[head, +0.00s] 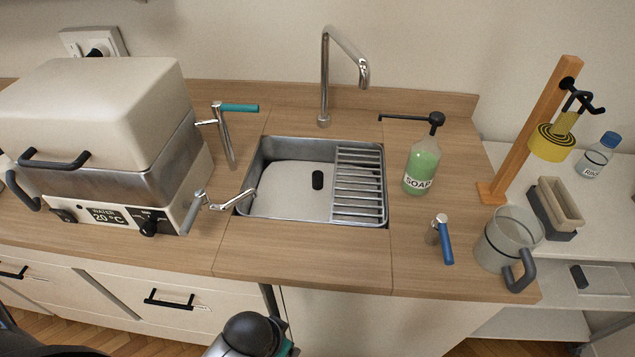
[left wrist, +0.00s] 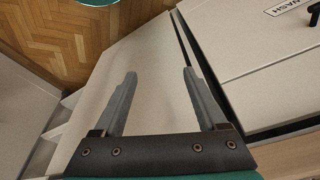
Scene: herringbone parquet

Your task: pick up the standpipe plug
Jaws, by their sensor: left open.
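No part is clearly recognizable as the standpipe plug. My left gripper (left wrist: 158,75) is open and empty in the left wrist view, in front of a pale cabinet panel (left wrist: 135,65). It is not identifiable in the head view. My right gripper is not in view.
A water bath (head: 90,120) stands left of the sink, beside a teal-handled lever (head: 230,130). A chrome spout (head: 325,90) rises behind the sink. A soap bottle (head: 423,160), blue-handled lever (head: 443,238) and clear jug (head: 492,250) stand to the right. The front counter strip is clear.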

